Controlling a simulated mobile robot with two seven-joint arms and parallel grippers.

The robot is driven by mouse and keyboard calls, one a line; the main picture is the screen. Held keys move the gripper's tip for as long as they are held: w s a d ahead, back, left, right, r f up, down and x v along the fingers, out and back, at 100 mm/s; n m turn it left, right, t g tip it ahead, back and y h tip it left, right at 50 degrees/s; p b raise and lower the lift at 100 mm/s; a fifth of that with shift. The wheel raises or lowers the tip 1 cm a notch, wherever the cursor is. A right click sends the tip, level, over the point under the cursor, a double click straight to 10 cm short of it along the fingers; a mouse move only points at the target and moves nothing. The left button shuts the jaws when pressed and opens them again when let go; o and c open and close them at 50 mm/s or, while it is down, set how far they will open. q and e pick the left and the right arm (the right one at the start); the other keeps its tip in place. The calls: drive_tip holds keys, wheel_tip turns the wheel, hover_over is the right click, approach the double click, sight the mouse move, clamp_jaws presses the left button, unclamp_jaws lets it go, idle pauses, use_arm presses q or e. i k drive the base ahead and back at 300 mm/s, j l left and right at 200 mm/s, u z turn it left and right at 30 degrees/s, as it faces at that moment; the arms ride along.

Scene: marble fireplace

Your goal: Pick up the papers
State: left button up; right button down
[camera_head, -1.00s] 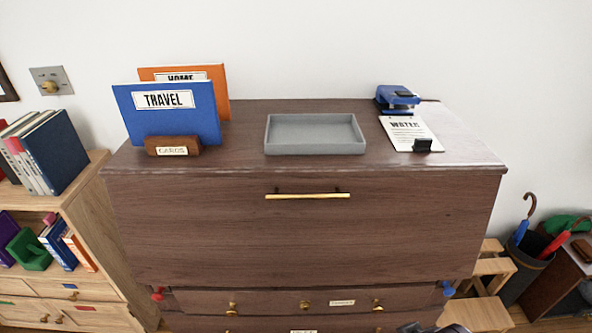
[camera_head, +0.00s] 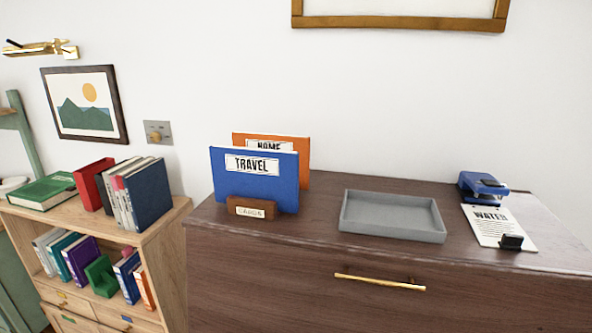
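A white paper headed "WATER" (camera_head: 492,226) lies on the right part of the dark wooden cabinet top (camera_head: 335,245). A small black clip or block (camera_head: 511,242) sits at its front edge, and a blue stapler (camera_head: 482,187) stands at its back edge. A blue "TRAVEL" folder (camera_head: 255,180) and an orange "HOME" folder (camera_head: 304,160) stand upright in a wooden holder labelled "CARDS" (camera_head: 251,207) at the left. Neither of my grippers shows in this view.
A shallow empty grey tray (camera_head: 392,233) lies between the folders and the paper. The cabinet front has a brass handle (camera_head: 380,283). A lighter wooden bookshelf (camera_head: 178,215) with several books stands at the left. A framed picture (camera_head: 86,103) hangs above it.

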sight(493, 227)
drive_tip(key=z, duration=1.25)
drive_tip(key=k, duration=0.5)
